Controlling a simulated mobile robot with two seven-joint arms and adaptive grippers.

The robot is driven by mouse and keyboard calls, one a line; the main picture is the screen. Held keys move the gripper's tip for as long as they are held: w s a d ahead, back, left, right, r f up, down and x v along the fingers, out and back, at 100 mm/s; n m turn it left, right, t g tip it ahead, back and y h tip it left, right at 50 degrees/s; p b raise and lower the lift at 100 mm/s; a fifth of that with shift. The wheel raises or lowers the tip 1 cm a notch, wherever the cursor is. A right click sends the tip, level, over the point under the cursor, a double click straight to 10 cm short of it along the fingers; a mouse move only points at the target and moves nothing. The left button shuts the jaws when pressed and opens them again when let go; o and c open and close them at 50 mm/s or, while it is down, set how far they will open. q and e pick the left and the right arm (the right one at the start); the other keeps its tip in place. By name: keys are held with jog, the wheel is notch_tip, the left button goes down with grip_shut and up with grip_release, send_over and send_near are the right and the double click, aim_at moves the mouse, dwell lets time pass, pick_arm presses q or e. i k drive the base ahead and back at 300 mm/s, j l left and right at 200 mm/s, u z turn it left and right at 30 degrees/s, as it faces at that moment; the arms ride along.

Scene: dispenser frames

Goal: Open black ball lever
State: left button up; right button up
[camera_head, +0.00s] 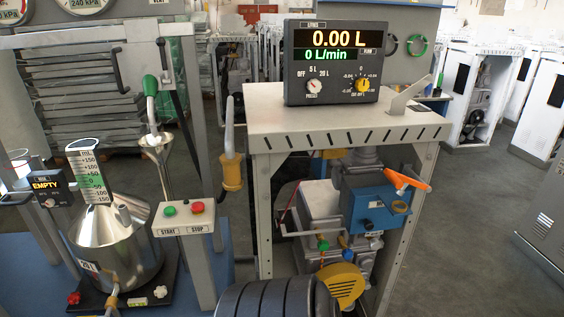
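Small levers with coloured ball ends show low inside the dispenser frame (262,198). I cannot make out a black ball for certain; that area is small and crowded with pipes. A blue box (368,207) with an orange handle (407,180) sits to the right of these levers.
A display unit (336,62) reading 0.00 L stands on the frame's top. At left are a metal can (112,250), a funnel (157,150) and a start/stop panel (183,219). A yellow nozzle (232,172) hangs beside the frame. Open floor (480,215) lies to the right.

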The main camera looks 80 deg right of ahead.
aim_at(160, 41)
jog(key=z, duration=2.6)
